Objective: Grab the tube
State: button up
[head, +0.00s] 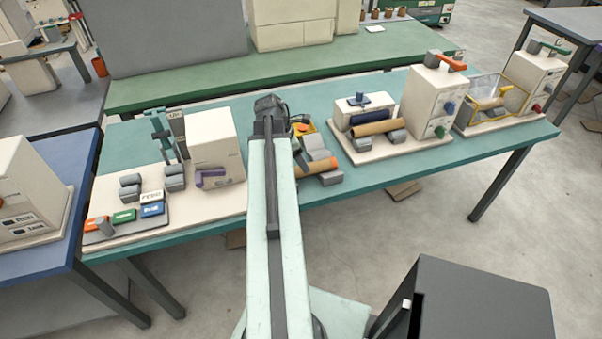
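Several tan cardboard-like tubes lie on the teal table. One orange-tan tube (312,168) lies just right of my arm, next to grey blocks, with its left end hidden by the arm. A second brown tube (377,128) rests across grey supports on the middle machine. A third tube (478,112) lies in the yellow-framed clear guard at the right. The frame does not show which one the task means. My arm reaches forward over the table; its dark end (269,106) is above the table, left of the first tube. The fingers cannot be made out.
The teal table (345,185) holds a white box unit (214,147) left of my arm and a switch panel (125,220) at front left. A tall control box (435,100) stands right of the second tube. A green bench (200,86) is behind. A dark box (480,300) stands at front right.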

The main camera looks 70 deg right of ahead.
jog(key=b+x, duration=0.4)
jog(key=x, duration=0.2)
jog(key=shift+w+f+b, duration=0.1)
jog(key=shift+b, duration=0.3)
jog(key=shift+r, duration=0.2)
jog(key=shift+c, duration=0.4)
grip_shut()
jog(key=shift+r+p, duration=0.1)
jog(key=shift+p, duration=0.2)
notch_tip(320, 180, up, 10)
jog(key=p, duration=1)
